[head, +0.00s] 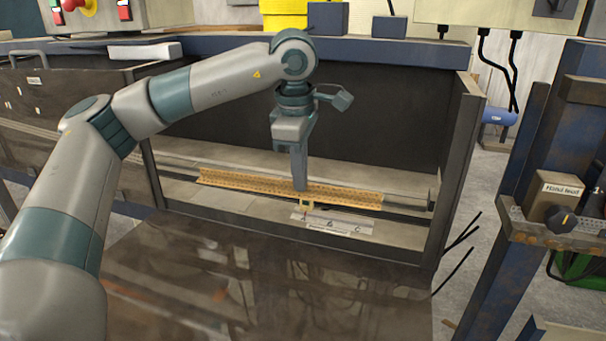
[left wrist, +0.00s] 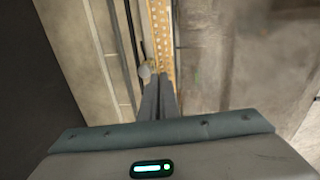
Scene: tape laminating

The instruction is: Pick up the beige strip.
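The beige strip (head: 235,181) is a long, narrow, perforated piece. It lies lengthwise along the channel inside the dark bench frame. My left gripper (head: 300,187) points down at the middle of the strip and hides a small part of it. In the left wrist view the strip (left wrist: 160,25) runs away from the fingertips (left wrist: 159,80). The two fingers are nearly together, with the strip's thin edge seemingly between them; the contact itself is hidden. My right gripper is not in view.
A bench side wall (head: 456,175) bounds the right. A brown glossy surface (head: 270,285) in front is clear. A post with a knob box (head: 553,200) stands farther right.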

